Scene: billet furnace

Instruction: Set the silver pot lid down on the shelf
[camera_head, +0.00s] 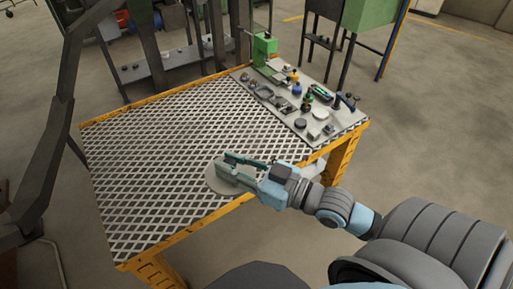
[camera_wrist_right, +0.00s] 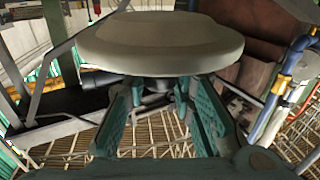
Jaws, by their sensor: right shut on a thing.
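The silver pot lid (camera_head: 224,181) is a pale grey disc at the front edge of the mesh-topped orange table, in the head view. My right gripper (camera_head: 232,164) comes in from the lower right and is shut on the lid. I cannot tell from the head view whether the lid touches the mesh or hangs above it. In the right wrist view the lid (camera_wrist_right: 160,40) spans the top, with my right gripper (camera_wrist_right: 165,95) below it; the fingers meet a dark part under it. A grey shelf (camera_head: 165,66) stands behind the table. My left gripper is out of view.
The mesh table top (camera_head: 150,165) is bare across its left and middle. A grey plate (camera_head: 290,112) on its right side carries several small tools and parts and a green vise (camera_head: 262,48). A dark post (camera_head: 45,150) stands at the left.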

